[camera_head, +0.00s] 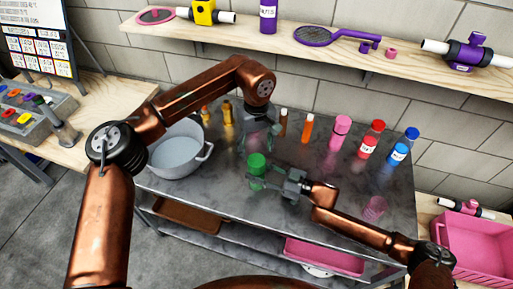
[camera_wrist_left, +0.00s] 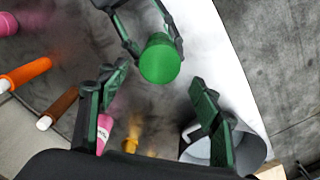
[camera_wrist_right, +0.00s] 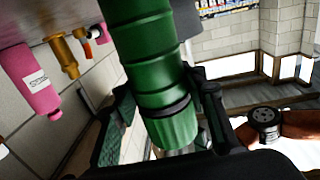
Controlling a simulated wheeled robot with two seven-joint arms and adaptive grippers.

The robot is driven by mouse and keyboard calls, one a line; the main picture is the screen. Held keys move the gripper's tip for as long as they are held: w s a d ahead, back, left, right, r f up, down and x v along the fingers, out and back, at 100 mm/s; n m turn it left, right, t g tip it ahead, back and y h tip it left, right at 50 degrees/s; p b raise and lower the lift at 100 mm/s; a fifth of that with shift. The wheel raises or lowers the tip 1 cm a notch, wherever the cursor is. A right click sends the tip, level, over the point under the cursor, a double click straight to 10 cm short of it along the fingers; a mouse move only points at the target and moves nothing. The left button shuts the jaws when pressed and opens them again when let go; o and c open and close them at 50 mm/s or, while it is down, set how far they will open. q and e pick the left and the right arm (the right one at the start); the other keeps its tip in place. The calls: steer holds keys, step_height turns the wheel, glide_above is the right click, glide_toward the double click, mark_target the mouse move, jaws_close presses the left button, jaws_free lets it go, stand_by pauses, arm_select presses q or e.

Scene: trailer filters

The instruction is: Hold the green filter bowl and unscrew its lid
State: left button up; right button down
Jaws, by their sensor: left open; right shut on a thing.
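The green filter bowl (camera_wrist_right: 150,50) shows ribbed and upside down in the right wrist view, with its green lid (camera_wrist_right: 172,130) on one end. In the head view the lid (camera_head: 257,162) faces up and the bowl below is mostly hidden. My right gripper (camera_head: 268,183) is shut on the bowl from the right, just below the lid. My left gripper (camera_head: 260,138) is open and empty, behind and above the lid. The left wrist view shows the lid's round top (camera_wrist_left: 160,62) beyond my spread left fingers (camera_wrist_left: 152,108), not between them.
A grey pot (camera_head: 178,155) stands left on the metal table (camera_head: 215,195). Orange, pink, red and blue bottles (camera_head: 340,133) stand along the back and right. A wooden shelf (camera_head: 350,62) with filter parts hangs behind. The front of the table is clear.

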mark_target(257, 160)
arm_select(q)
steer(key=m, duration=0.3)
steer(key=shift+m, duration=0.4)
steer(key=m, duration=0.4)
steer(key=shift+f, duration=4.05)
steer(key=shift+c, duration=0.4)
